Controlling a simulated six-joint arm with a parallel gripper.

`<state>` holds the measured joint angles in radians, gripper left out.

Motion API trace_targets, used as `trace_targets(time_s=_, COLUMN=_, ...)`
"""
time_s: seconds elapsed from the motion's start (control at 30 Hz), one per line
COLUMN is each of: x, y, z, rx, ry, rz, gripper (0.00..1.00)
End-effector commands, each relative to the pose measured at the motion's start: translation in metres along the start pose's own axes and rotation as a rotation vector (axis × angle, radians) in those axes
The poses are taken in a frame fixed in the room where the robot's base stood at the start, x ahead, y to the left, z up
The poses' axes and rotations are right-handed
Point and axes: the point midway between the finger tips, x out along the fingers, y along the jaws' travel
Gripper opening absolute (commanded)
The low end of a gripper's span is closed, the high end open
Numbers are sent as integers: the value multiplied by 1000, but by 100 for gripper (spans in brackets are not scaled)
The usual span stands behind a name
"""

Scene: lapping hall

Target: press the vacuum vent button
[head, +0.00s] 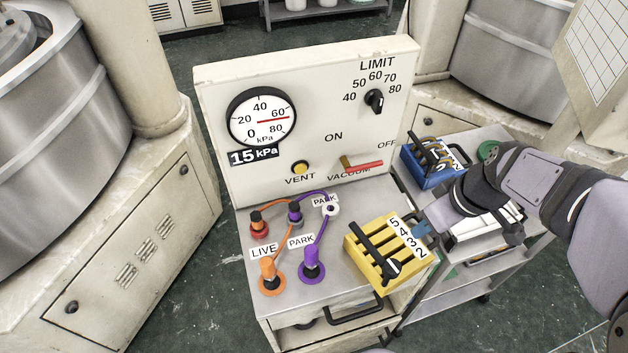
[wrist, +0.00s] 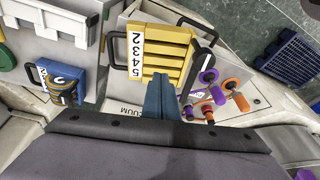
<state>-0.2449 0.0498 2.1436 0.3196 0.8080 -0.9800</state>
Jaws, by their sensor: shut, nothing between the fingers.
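The vent button (head: 301,167) is a small round yellow button on the upright white panel (head: 225,95), just above the word VENT. It is not visible in the wrist view. My gripper (head: 424,229) is to the right of and below the button, beside the yellow rack, well apart from the button. Its blue fingers (wrist: 160,97) are shut together with nothing between them in the wrist view. A round gauge (head: 262,119) with a red needle sits left on the panel, above a black 15 kPa label (head: 253,155).
A red-handled vacuum lever (head: 362,165) sits right of the button. A limit knob (head: 374,100) is above it. Orange and purple plugs with hoses (head: 311,264) stand below the panel. The yellow numbered rack (head: 388,262) and a blue rack (head: 432,163) flank my gripper.

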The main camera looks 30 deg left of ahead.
Motion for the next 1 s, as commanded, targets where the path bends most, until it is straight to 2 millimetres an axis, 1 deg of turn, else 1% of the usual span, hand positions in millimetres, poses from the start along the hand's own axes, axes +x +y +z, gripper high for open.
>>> trace_targets(time_s=0.03, x=13, y=-2, z=-16, rx=-94, ry=27, rz=-11, gripper=0)
trace_targets(time_s=0.1, x=20, y=-7, z=-38, rx=-226, ry=66, rz=-22, gripper=0)
trace_targets(time_s=0.3, x=36, y=-27, z=-102, rx=-601, ry=189, rz=-39, gripper=0)
trace_targets(time_s=0.4, x=41, y=-39, z=-129, rx=-771, ry=250, rz=-37, gripper=0)
trace_targets(time_s=0.5, x=44, y=-52, z=-152, rx=-917, ry=304, rz=-31, gripper=0)
trace_targets(time_s=0.6, x=46, y=-62, z=-169, rx=-1031, ry=347, rz=-24, gripper=0)
trace_targets(time_s=0.7, x=47, y=-70, z=-181, rx=-1112, ry=380, rz=-15, gripper=0)
trace_targets(time_s=0.83, x=47, y=-76, z=-190, rx=-1170, ry=404, rz=-9, gripper=0)
trace_targets(time_s=1.0, x=46, y=-78, z=-193, rx=-1190, ry=412, rz=-6, gripper=0)
